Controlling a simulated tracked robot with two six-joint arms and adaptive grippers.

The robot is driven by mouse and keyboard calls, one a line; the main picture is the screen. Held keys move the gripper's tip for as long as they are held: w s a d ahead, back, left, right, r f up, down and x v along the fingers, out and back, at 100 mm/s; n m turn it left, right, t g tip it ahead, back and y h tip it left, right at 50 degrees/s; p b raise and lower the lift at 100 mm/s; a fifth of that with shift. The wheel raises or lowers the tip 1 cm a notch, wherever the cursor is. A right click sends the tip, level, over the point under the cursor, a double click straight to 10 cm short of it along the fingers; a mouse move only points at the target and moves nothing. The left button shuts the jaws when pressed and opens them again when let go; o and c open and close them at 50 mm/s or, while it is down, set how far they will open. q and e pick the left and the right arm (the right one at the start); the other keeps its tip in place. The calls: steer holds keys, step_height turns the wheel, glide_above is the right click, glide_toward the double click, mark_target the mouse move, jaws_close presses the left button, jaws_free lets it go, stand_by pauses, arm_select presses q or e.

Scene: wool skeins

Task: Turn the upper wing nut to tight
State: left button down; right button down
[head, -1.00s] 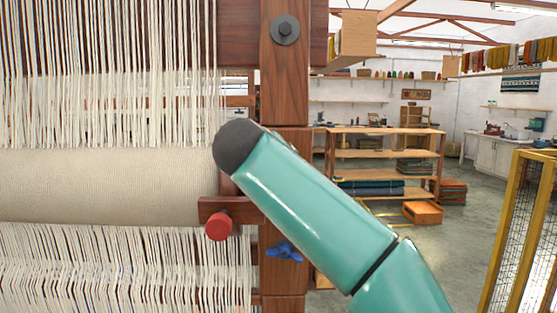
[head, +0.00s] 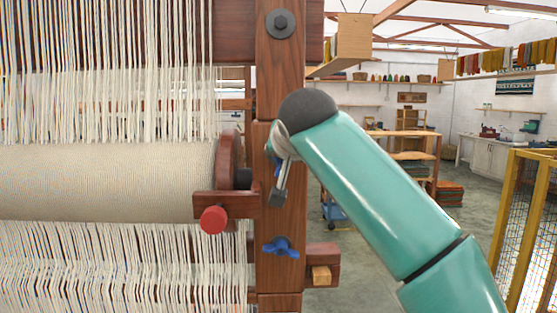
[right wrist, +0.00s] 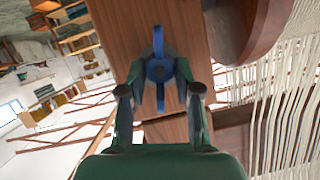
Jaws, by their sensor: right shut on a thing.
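The upper wing nut (right wrist: 158,42) is blue and sits on the face of the dark wooden loom post (head: 283,95). In the right wrist view its wings run up and down the picture. My right gripper (right wrist: 161,72) is shut on it, one finger on each side. In the head view my right gripper (head: 280,180) is at the post, and it and my arm hide most of this nut. The lower wing nut (head: 281,247), also blue, is lower on the same post, clear of the gripper. My left gripper is not in view.
A red-ended peg (head: 213,220) sticks out on a wooden block left of the post. The cloth roll (head: 105,182) and white warp threads (head: 100,70) fill the left. A yellow mesh frame (head: 515,215) stands at right. Open floor lies behind my arm.

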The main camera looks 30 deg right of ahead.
steer(key=shift+f+m+t+y+b, duration=0.3)
steer(key=shift+f+m+y+b, duration=0.3)
steer(key=shift+m, duration=0.5)
steer(key=shift+r, duration=0.1)
steer(key=shift+w, duration=0.1)
steer(key=c, duration=1.1)
jaws_free()
steer(key=shift+c, duration=0.2)
steer(key=o, duration=0.3)
steer(key=shift+w+r, duration=0.1)
steer(key=shift+o, duration=0.2)
steer(key=shift+s+r, duration=0.2)
steer(key=v, duration=1.1)
steer(key=shift+s, duration=0.45)
